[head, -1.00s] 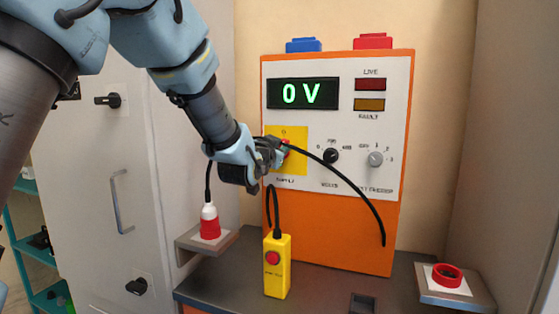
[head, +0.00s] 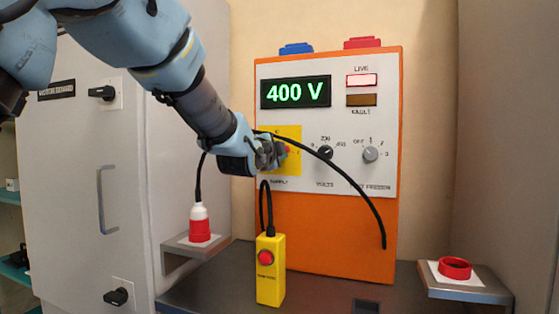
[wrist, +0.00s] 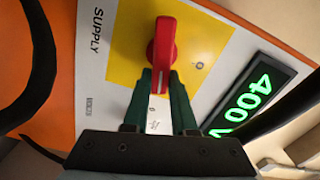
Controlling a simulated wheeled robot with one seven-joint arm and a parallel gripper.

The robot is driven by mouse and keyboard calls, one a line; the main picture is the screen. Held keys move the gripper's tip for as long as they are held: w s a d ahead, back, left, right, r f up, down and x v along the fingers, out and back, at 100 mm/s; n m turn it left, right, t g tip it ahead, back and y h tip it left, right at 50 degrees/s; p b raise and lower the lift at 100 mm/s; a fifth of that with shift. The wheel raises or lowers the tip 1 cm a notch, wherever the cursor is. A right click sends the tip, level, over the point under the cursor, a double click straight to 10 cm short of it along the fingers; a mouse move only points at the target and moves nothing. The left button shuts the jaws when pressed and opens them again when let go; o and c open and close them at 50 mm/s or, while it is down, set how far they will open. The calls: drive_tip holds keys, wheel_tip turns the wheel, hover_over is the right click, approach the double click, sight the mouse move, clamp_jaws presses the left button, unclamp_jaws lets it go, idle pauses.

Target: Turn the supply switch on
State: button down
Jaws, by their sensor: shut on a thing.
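The supply switch is a red handle on a yellow plate (head: 293,134) at the left of the orange-framed panel. In the wrist view the red handle (wrist: 163,38) lies along the line toward the mark beside my fingers, and the 0 mark is off to its side. My gripper (head: 281,153) is at the switch in the head view and hides most of the handle. In the wrist view its green fingers (wrist: 163,85) are shut on the handle's near end. The display (head: 295,92) reads 400 V. The LIVE lamp (head: 361,80) is lit; the FAULT lamp (head: 361,100) is dark amber.
A volts knob (head: 325,152) and a grey knob (head: 370,154) sit right of the switch. A black cable (head: 366,188) arcs across the panel. A yellow pendant (head: 270,281) with a red button stands below. A red-white plug (head: 199,226) and red socket (head: 455,268) flank it.

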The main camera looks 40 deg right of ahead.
drive_tip(key=shift+s+f+m+b, duration=0.1)
drive_tip(key=shift+f+m+b, duration=0.1)
drive_tip(key=shift+m+b, duration=0.45)
drive_tip(key=shift+f+m+b, duration=0.2)
drive_tip(key=shift+m+b, duration=0.1)
drive_tip(key=shift+m, duration=0.55)
drive_tip(key=c, duration=0.7)
unclamp_jaws()
drive_tip(key=b+v, duration=0.1)
drive_tip(key=v, duration=0.9)
drive_tip(key=shift+s+a+b, duration=0.15)
drive_tip(key=shift+a+b, duration=0.2)
drive_tip(key=shift+b, duration=0.05)
